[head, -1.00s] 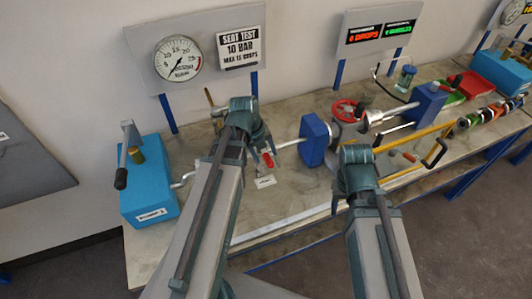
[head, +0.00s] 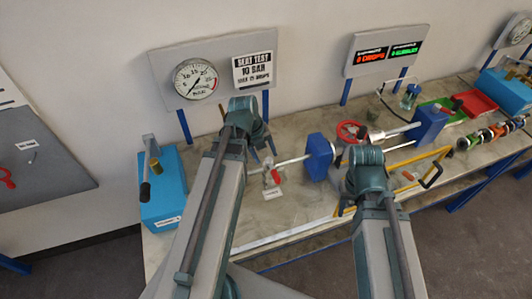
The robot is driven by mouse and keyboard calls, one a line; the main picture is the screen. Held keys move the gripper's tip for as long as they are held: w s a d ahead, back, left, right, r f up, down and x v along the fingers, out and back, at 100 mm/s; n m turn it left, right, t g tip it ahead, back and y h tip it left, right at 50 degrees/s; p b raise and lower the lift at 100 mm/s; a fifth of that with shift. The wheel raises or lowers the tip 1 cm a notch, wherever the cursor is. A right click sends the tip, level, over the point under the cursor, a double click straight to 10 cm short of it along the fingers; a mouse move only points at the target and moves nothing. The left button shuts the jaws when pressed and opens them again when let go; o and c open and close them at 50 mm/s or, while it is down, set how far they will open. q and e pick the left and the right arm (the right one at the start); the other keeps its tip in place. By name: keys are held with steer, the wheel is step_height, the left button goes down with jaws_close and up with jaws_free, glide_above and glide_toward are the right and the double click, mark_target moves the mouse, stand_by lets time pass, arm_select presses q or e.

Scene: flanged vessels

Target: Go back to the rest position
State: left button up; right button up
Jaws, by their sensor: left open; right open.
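My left arm reaches up from the bottom, and its open gripper (head: 264,146) is over the bench, left of and apart from a small valve with a red handle (head: 274,176). My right arm ends lower right, in front of the clamped vessel parts. Its gripper (head: 345,206) is mostly hidden behind its own wrist; the jaws are open and I see nothing held. Blue clamp blocks (head: 318,157) and a red handwheel (head: 351,131) are behind the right wrist.
A blue pump box (head: 163,190) with a lever stands at the bench's left end. A gauge panel (head: 216,85) rises behind. A yellow-framed tool (head: 425,158), green and red trays (head: 474,103) and several rings (head: 490,135) are at right. The bench front (head: 275,228) is mostly clear.

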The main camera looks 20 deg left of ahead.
stand_by(0.3)
arm_select(q)
steer(key=s+d+f+n+g+y+b, duration=0.1)
steer(key=s+d+f+n+b, duration=0.3)
steer(key=d+f+n+b, duration=0.5)
steer(key=s+d+f+n+g+y+b, duration=0.1)
steer(key=s+d+f+n+b, duration=0.3)
steer(key=d+f+n+b, duration=0.5)
steer(key=n+y, duration=0.1)
steer(key=n, duration=0.4)
steer(key=shift+s+d+f+n, duration=0.15)
steer(key=shift+s+f+n, duration=0.15)
steer(key=shift+s+n, duration=0.1)
